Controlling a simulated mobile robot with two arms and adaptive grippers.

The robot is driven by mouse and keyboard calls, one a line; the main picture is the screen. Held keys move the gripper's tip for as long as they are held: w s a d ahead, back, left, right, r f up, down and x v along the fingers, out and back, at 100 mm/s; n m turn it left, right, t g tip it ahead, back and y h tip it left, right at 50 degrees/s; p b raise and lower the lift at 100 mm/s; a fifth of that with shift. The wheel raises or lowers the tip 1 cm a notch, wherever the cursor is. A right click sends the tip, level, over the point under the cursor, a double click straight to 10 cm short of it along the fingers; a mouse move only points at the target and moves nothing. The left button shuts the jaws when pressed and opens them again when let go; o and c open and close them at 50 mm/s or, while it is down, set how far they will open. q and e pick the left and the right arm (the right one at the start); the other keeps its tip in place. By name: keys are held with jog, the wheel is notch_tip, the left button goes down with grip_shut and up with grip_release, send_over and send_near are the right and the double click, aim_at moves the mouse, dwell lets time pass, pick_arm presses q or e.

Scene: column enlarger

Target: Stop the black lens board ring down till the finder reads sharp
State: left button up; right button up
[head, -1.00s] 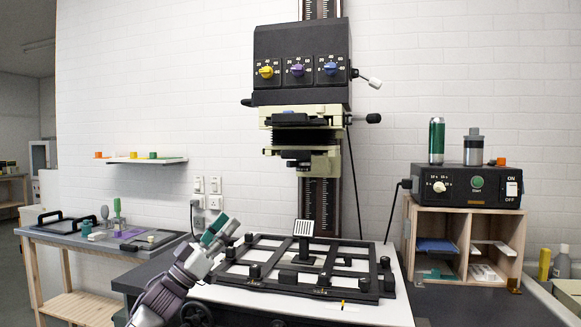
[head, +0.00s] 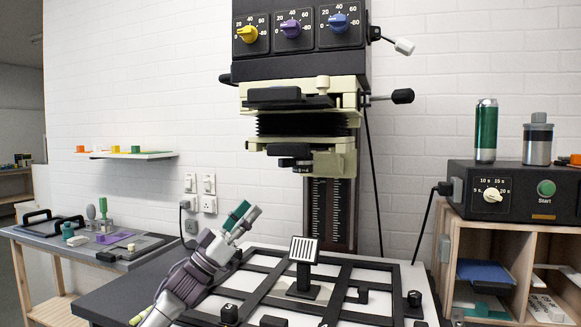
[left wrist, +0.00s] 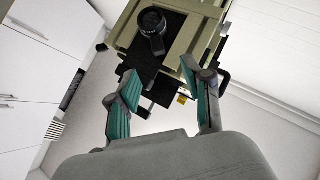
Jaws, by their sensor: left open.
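The black lens board ring (head: 288,150) sits under the cream lens stage below the bellows in the head view. The left wrist view shows it from below as a round black lens ring (left wrist: 152,22) with a small lever. The finder (head: 304,250), a small stand with a striped tilted face, stands on the easel. My left gripper (head: 241,219) is open and empty, left of the finder and below the lens stage. In the left wrist view its teal-padded fingers (left wrist: 160,100) are apart, with the ring beyond them. My right gripper is out of view.
The black-framed easel (head: 262,290) covers the baseboard. The enlarger column (head: 330,215) rises behind it. A timer box (head: 515,190) stands on a wooden shelf at right. A wall shelf (head: 130,155) is at left. The air between my left gripper and the lens stage looks clear.

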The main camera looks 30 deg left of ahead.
aim_at(282, 166)
pick_arm(q)
jog(key=p+x, duration=0.1)
jog(key=x, duration=0.3)
jog(key=p+x, duration=0.2)
jog(key=x, duration=0.3)
jog(key=p+x, duration=0.1)
jog(key=x, duration=0.3)
jog(key=shift+s+d+r, duration=0.2)
jog(key=shift+r, duration=0.35)
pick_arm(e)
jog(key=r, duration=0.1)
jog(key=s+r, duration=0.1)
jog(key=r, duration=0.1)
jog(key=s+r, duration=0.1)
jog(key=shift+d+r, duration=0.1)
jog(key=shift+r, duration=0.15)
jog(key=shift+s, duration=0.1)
pick_arm(q)
jog(key=shift+c, duration=0.7)
grip_shut()
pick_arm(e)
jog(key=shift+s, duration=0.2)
